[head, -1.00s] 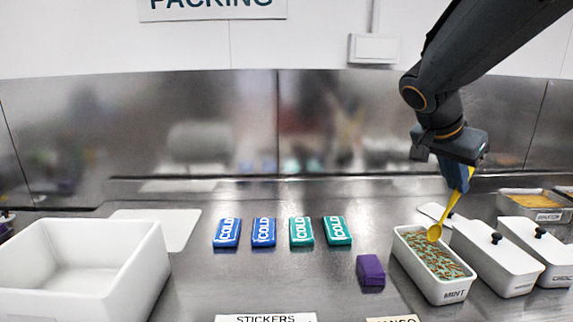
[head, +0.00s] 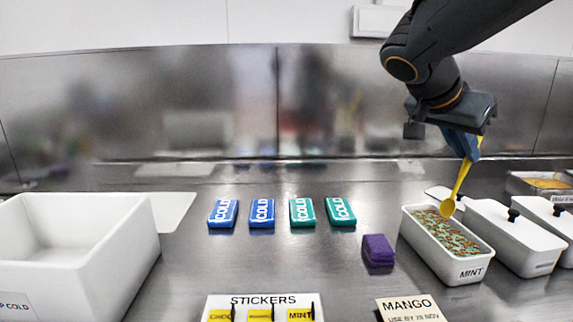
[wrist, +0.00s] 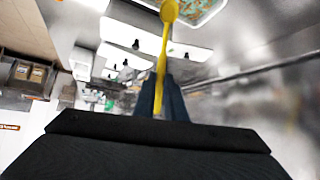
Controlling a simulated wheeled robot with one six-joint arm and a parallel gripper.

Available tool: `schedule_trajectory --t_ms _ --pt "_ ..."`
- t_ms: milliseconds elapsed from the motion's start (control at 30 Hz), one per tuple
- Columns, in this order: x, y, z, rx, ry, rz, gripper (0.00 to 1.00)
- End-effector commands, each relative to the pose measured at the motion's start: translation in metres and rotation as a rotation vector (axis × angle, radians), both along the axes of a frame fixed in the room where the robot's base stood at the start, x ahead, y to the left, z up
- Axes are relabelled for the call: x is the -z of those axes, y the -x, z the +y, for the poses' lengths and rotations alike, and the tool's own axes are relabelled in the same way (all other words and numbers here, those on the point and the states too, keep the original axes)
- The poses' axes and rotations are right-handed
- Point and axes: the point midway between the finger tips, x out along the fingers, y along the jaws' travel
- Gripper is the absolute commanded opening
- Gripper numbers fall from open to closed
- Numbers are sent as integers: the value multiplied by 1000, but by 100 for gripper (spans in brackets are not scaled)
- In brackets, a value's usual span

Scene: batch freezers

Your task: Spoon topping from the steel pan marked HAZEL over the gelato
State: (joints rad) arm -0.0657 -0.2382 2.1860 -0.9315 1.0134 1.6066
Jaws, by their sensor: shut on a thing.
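My gripper (head: 466,150) is shut on a yellow spoon (head: 461,186), which hangs tilted with its bowl down at the back end of an open white tub marked MINT (head: 470,272). The gelato (head: 440,230) in it is green with brown bits spread over it. In the wrist view the spoon (wrist: 163,55) runs up from my gripper's fingers (wrist: 163,100), and its bowl overlaps the edge of the tub. I cannot tell whether the bowl touches the gelato or holds anything. A steel pan (head: 545,184) with orange-brown contents stands at the far right; its label is not readable now.
Lidded white tubs (head: 515,236) stand close to the right of the MINT tub. A purple block (head: 378,250) lies to its left, and several blue and green COLD packs (head: 303,212) lie mid-counter. A white bin (head: 125,262) stands at left, sticker holder (head: 262,301) and MANGO card (head: 410,308) in front.

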Motion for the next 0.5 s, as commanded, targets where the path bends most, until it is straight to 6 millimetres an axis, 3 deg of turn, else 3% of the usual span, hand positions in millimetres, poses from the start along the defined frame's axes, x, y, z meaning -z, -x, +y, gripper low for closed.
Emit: schedule_trajectory --t_ms 200,500 --pt "1 2 6 -3 43 -25 0" --pt "-3 0 -4 1 -22 13 0"
